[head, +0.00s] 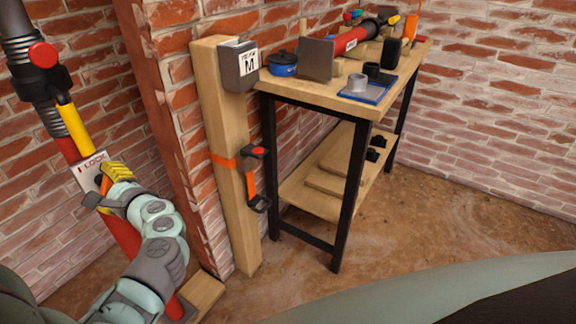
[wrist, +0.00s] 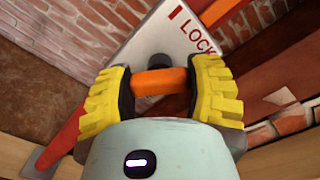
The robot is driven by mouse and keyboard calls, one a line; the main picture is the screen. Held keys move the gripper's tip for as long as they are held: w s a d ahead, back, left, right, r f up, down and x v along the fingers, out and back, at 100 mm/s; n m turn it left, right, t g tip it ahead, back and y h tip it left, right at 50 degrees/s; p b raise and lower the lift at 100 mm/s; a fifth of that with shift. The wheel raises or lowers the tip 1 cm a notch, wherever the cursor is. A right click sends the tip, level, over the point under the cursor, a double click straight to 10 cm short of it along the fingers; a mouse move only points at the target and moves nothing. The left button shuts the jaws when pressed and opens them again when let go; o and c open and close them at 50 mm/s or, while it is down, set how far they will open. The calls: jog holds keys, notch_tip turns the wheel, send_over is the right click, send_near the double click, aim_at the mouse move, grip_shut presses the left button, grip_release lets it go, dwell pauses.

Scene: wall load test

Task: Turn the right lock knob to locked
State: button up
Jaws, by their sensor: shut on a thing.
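The lock knob, an orange bar (wrist: 161,81), lies crosswise in the wrist view between the two yellow fingers of my gripper (wrist: 163,78). Both fingers touch its ends, so the gripper is shut on it. Behind it is a pale lock plate (wrist: 176,32) with red "LOCK" lettering and a short red mark. In the head view the plate (head: 89,170) sits on a red and yellow post, and my gripper (head: 112,181) covers much of the knob. The wording beside any other knob position is hidden or out of view.
A red post (head: 122,232) runs down behind my arm. The floor (head: 430,220) at right is clear.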

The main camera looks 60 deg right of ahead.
jog(key=n+b, duration=0.1)
jog(key=b, duration=0.1)
jog(key=n+b, duration=0.4)
jog(key=shift+f, duration=0.25)
jog(key=shift+r+n+b, duration=0.15)
jog(key=shift+n+b, duration=0.95)
jog(key=o, duration=1.2)
jog(key=shift+r, duration=0.1)
jog(key=shift+s+d, duration=0.1)
jog(key=shift+s, duration=0.4)
jog(key=s, duration=1.1)
jog(key=shift+d, duration=0.15)
